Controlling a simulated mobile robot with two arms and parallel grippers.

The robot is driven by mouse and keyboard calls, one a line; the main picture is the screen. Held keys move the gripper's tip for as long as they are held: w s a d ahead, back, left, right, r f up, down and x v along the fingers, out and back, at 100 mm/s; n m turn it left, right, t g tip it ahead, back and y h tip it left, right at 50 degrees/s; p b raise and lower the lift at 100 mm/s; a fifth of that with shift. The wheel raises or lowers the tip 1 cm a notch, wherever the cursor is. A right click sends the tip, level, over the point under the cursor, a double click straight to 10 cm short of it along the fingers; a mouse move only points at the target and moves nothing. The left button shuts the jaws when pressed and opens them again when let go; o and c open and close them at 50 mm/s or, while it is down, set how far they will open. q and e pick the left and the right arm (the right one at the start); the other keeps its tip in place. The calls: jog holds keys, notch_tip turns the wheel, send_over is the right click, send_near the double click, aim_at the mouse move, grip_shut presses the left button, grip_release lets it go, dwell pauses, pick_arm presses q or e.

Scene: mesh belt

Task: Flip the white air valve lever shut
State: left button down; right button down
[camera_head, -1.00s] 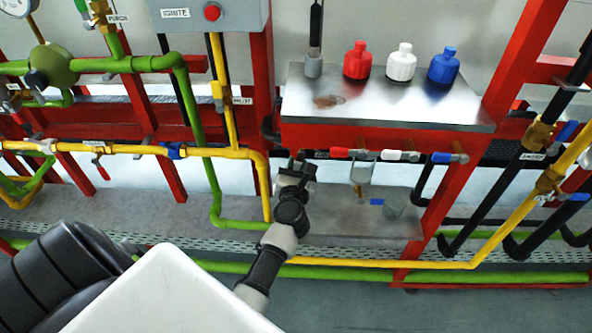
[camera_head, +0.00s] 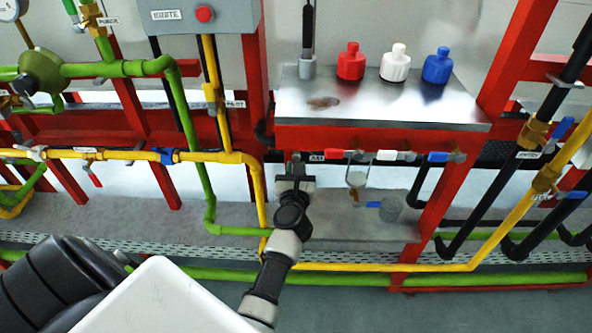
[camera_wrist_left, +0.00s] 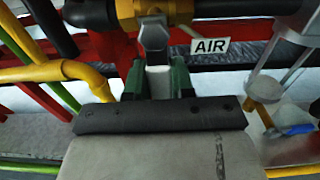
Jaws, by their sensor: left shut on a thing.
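My left gripper (camera_head: 296,163) is under the left front corner of the red-edged metal bench, in front of the valve beside the AIR label. In the left wrist view its dark green fingers (camera_wrist_left: 158,84) are shut on a pale, greyish lever (camera_wrist_left: 154,42), which stands between them below a brass-yellow valve body (camera_wrist_left: 128,12). The AIR label (camera_wrist_left: 210,46) is just right of the lever. In the head view the gripper hides this lever, and the label (camera_head: 318,156) is partly visible. The lever's lower part is hidden between the fingers. My right gripper is not in view.
Red, white and blue levers (camera_head: 397,155) line the bench front, right of the gripper. A yellow pipe (camera_head: 258,190) runs down close to its left. A cup-like fitting (camera_head: 357,178) hangs to the right. Red, white and blue bottles (camera_head: 397,64) stand on the bench top (camera_head: 430,108).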

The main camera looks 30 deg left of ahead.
pick_arm(q)
jog(key=c, duration=1)
grip_release()
jog(key=shift+o, duration=0.2)
